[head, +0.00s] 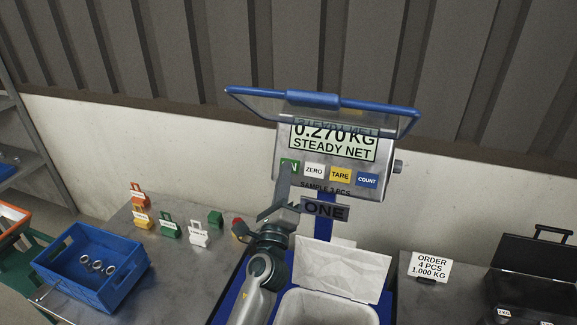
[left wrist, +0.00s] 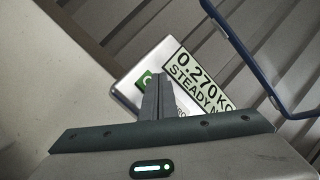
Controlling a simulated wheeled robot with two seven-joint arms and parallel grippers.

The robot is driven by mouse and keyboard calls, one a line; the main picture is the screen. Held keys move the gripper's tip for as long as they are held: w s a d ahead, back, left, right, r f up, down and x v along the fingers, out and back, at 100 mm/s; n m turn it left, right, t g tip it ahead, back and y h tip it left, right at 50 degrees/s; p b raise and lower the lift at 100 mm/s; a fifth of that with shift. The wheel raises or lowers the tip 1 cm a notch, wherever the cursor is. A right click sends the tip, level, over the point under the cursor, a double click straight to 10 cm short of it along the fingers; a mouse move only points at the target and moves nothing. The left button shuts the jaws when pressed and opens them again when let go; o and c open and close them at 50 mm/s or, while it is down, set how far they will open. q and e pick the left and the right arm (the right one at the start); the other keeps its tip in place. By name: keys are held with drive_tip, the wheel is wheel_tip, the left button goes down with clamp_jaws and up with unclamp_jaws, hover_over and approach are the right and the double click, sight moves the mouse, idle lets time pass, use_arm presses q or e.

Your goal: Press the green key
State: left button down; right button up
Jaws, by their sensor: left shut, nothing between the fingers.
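The green key (head: 290,166) is at the left end of the key row on the scale's display head (head: 384,190); it also shows in the left wrist view (left wrist: 146,79). My left gripper (head: 284,172) is shut and empty, with its fingertips at the lower part of the green key and covering some of it. In the left wrist view the closed fingers (left wrist: 157,85) point up at the key's edge. I cannot tell whether they touch it. The display (head: 333,142) reads 0.270 KG, STEADY NET. My right gripper is not in view.
White ZERO (head: 314,170), yellow TARE (head: 340,175) and blue COUNT (head: 367,180) keys sit to the right. A clear blue-edged cover (head: 322,99) is raised above the display. A blue crate (head: 115,291) with metal rings and several coloured tags stand at left; a white-lined bin (head: 340,262) is below.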

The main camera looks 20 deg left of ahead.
use_arm(q)
drive_tip(key=shift+w+f, duration=0.1)
drive_tip(key=shift+w, duration=0.1)
idle(0.3)
drive_tip(key=shift+w+f, duration=0.1)
drive_tip(key=shift+w, duration=0.1)
idle(0.6)
drive_tip(key=shift+s+r, duration=0.25)
drive_tip(key=shift+s, duration=0.15)
idle(0.3)
